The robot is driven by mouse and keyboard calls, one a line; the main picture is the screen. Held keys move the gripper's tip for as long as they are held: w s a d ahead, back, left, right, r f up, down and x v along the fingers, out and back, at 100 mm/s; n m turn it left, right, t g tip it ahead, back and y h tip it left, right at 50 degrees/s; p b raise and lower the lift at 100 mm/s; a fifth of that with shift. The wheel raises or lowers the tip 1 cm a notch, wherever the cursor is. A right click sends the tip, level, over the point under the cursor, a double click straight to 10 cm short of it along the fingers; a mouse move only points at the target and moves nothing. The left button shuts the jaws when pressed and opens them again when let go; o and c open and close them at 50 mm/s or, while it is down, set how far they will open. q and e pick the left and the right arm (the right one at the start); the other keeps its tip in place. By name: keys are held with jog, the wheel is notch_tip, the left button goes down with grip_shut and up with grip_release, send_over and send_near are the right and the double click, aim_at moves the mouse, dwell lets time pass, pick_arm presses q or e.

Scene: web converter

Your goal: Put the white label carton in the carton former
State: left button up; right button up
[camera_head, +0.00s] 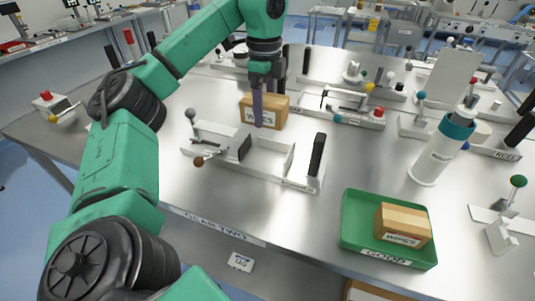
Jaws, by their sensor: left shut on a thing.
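My left gripper (258,108) reaches down at the back middle and is shut on a brown carton (276,109) with a white label on its front. A finger covers part of the label's text. The picture does not clearly show whether the carton touches the table. In front of it stands a white fixture (262,174) with an open bay between low walls, a dark block, a black upright and ball-topped levers. It looks like the carton former, but its label is too small to read. My right gripper is not in view.
A green tray (349,232) marked GOOD at the front right holds another brown carton (403,226) labelled WIPES. A white cylinder (437,157) with a teal band stands behind it. More levered fixtures (343,108) fill the back right. The steel table (365,160) is clear between fixture and cylinder.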

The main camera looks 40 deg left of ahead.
aim_at(266, 160)
pick_arm(q)
notch_tip(266, 160, down, 14)
jog(key=shift+w+r+p, duration=0.1)
jog(key=shift+r+p, duration=0.1)
jog(key=shift+p, duration=0.2)
jog(key=shift+w+f, duration=0.1)
jog(key=shift+f, duration=0.2)
jog(key=o, duration=1.3)
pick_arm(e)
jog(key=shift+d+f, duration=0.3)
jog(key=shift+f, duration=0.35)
